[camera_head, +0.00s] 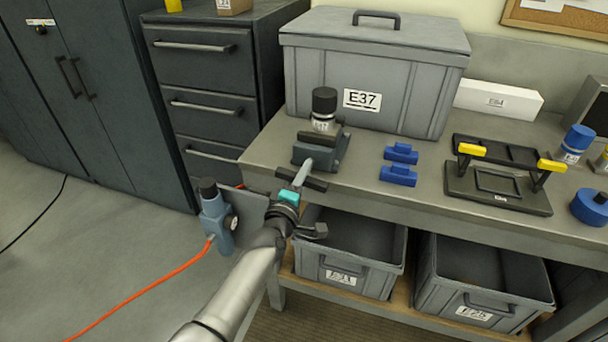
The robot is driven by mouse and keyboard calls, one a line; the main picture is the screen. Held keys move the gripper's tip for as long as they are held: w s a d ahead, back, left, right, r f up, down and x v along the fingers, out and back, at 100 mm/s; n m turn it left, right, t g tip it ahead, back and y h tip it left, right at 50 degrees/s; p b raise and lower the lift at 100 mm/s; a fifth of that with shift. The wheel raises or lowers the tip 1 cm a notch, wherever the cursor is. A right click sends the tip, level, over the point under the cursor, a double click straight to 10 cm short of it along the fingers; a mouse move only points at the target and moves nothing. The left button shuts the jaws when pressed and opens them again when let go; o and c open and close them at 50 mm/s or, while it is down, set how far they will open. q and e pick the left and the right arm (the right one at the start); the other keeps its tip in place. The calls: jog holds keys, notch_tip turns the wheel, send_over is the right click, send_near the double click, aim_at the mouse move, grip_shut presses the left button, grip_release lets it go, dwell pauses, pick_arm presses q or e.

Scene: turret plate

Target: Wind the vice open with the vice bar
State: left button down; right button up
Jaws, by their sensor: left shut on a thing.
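The grey vice (331,150) sits at the front left edge of the workbench. Its pale screw (303,172) sticks out toward me past the edge. The dark vice bar (316,184) lies across the screw's outer end. My left gripper (296,188) is at that end, shut on what looks like the vice bar; its fingertips are mostly hidden by the wrist and a teal band. A small jar with a black cap (324,99) stands upright at the vice; I cannot tell whether the jaws grip it. My right gripper is not in view.
A large grey lidded case (408,97) stands behind the vice. Two blue blocks (398,175) and a black stand with yellow clips (500,198) are to the right. Grey bins (350,284) sit below the bench. A blue-grey tool (215,222) with an orange hose is left.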

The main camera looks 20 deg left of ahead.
pick_arm(q)
jog(key=shift+w+r, duration=0.15)
jog(key=shift+r, duration=0.2)
jog(key=c, duration=0.9)
grip_release()
jog(key=shift+w+d+f, duration=0.1)
jog(key=shift+f, duration=0.05)
jog(key=shift+o, duration=1)
jog(key=shift+f, duration=0.1)
jog(key=shift+s+f, duration=0.1)
jog(key=shift+s, duration=0.1)
jog(key=s+p, duration=0.1)
jog(key=s, duration=1.4)
jog(key=shift+a+p, duration=0.3)
jog(key=shift+p, duration=0.1)
